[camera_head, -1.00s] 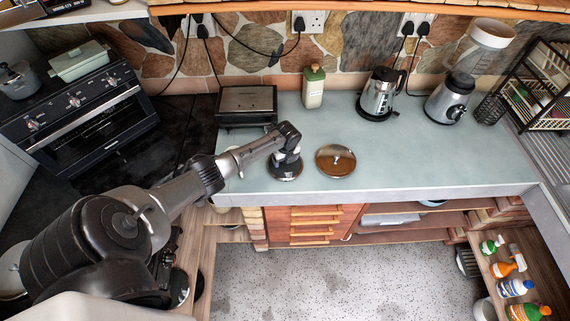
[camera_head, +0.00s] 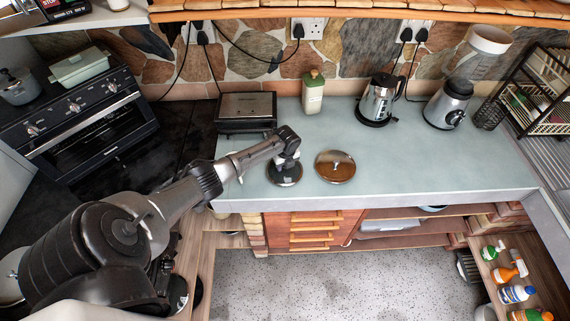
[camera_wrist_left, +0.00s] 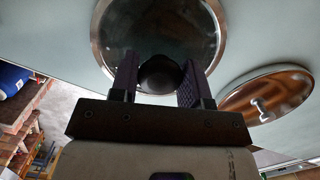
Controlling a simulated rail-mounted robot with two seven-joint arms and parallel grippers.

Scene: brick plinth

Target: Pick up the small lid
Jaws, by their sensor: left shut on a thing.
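The small lid (camera_head: 284,176) is a round dark glass lid with a metal rim, on the counter near its front edge. My left gripper (camera_head: 286,160) is over it, pointing down, shut on its dark knob. The left wrist view shows this lid (camera_wrist_left: 204,28) filling the top, with its knob between the two fingers of my gripper (camera_wrist_left: 160,78). A larger lid (camera_head: 335,167) with brownish glass and a metal knob lies just to the right, apart from it; it also shows in the wrist view (camera_wrist_left: 285,88). My right gripper is not in view.
A toaster-like appliance (camera_head: 247,112) stands behind the gripper. The counter (camera_head: 430,160) is clear on the right. An oven (camera_head: 85,110) is at the left.

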